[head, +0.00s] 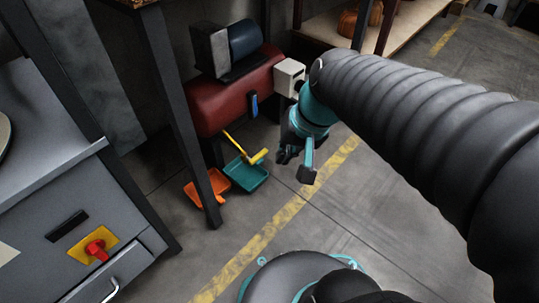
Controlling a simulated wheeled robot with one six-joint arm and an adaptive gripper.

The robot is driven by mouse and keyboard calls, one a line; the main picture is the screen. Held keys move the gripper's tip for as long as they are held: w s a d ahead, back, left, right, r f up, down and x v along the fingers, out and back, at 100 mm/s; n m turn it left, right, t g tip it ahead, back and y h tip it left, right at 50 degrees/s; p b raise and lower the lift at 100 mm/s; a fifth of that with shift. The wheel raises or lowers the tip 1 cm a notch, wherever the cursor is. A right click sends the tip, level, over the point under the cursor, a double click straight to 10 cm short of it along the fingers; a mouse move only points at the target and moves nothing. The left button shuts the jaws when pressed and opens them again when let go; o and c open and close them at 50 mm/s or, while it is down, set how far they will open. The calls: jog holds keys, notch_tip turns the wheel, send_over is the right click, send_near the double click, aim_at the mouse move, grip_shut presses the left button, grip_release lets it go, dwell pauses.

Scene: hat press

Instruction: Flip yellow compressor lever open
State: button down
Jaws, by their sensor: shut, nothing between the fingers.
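The compressor has a red tank (235,92), a blue motor (249,40) and a pale grey box (289,76) at its right end, at the top middle of the head view. A small blue, lever-like part (253,105) stands upright on the tank's front. I cannot make out a yellow lever on the compressor; the box's right side is partly hidden by my arm. My gripper (285,156) is dark, small in the view, shut and empty. It hangs below and in front of the grey box, apart from the tank.
Below the tank lie an orange dustpan (200,188) and a teal dustpan (249,178), with a yellow brush-like tool (258,157) over the teal one. A dark table leg (188,110) stands left. A grey cabinet with a red switch (97,249) fills the lower left. Floor is clear right.

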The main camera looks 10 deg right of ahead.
jog(key=w+a+f+m+y, duration=0.2)
jog(key=w+f+m+y, duration=0.85)
jog(key=w+f, duration=0.85)
jog(key=w+d+f+m+t+h, duration=0.1)
jog(key=w+d+f+m+t, duration=0.1)
jog(key=f, duration=0.6)
jog(key=w+d+f+m+t+h+b, duration=0.1)
jog(key=w+d+f+m+t+h, duration=0.1)
jog(key=d+f+m, duration=0.4)
jog(key=w+d+f+m+t+h, duration=0.1)
jog(key=w+d+f+m+t, duration=0.3)
jog(key=f+m, duration=0.4)
notch_tip(320, 180, down, 4)
jog(key=shift+w+f+h, duration=0.2)
jog(key=shift+w+h, duration=0.15)
jog(key=shift+w, duration=0.2)
jog(key=shift+d, duration=0.1)
jog(key=b+x, duration=0.1)
jog(key=x, duration=0.8)
jog(key=shift+w+b, duration=0.3)
jog(key=shift+w+a+r, duration=0.1)
jog(key=shift+r, duration=0.9)
jog(key=shift+w+a+r, duration=0.1)
jog(key=shift+a+r, duration=0.05)
jog(key=shift+r, duration=0.85)
